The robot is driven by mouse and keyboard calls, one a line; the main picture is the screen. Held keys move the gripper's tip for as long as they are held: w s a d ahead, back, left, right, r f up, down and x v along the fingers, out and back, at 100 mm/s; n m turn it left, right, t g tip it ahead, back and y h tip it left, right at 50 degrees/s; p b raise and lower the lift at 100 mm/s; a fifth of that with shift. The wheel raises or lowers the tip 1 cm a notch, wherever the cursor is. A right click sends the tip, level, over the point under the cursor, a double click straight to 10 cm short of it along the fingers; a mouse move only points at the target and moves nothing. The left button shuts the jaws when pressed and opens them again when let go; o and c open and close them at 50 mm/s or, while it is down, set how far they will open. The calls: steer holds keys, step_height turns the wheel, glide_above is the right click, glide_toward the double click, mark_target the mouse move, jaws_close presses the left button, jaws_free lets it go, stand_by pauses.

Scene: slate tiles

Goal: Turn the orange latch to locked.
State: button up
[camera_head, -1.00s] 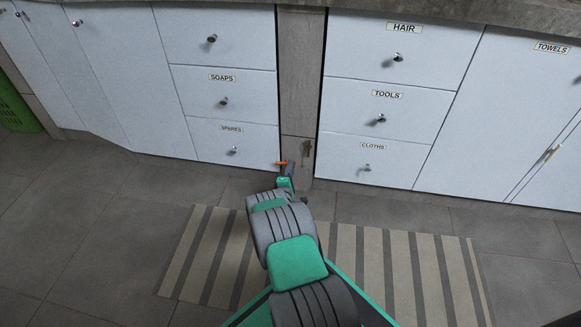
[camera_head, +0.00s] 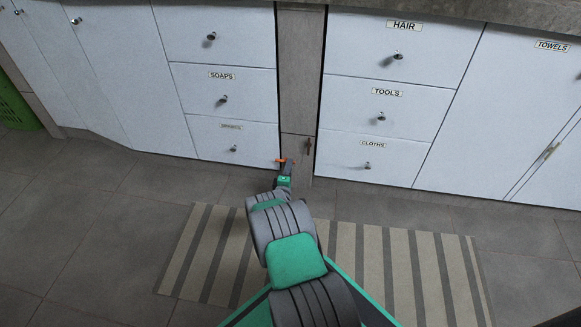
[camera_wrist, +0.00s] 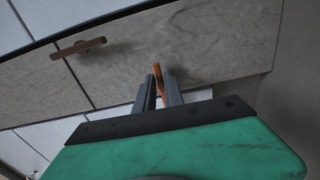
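The orange latch (camera_head: 281,160) is low on the narrow grey panel between the two drawer stacks. In the head view it lies roughly level, with my gripper (camera_head: 286,168) in front of its middle. In the wrist view the orange latch (camera_wrist: 157,69) stands between the two grey fingers of my gripper (camera_wrist: 159,82). The fingers are close together, one on each side of it, and appear shut on it. The fingers cover part of the latch, and no locked or unlocked marking can be read.
A brown handle (camera_head: 308,146) is on the same panel, right of the latch; it also shows in the wrist view (camera_wrist: 78,47). White drawers with knobs stand on both sides. A striped mat (camera_head: 344,250) lies on the tiles. A green basket (camera_head: 15,108) is far left.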

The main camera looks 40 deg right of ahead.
steer(key=o, duration=0.3)
steer(key=shift+s+d, duration=0.2)
steer(key=shift+d, duration=0.05)
steer(key=shift+p+v, duration=1.55)
steer(key=shift+v, duration=2.35)
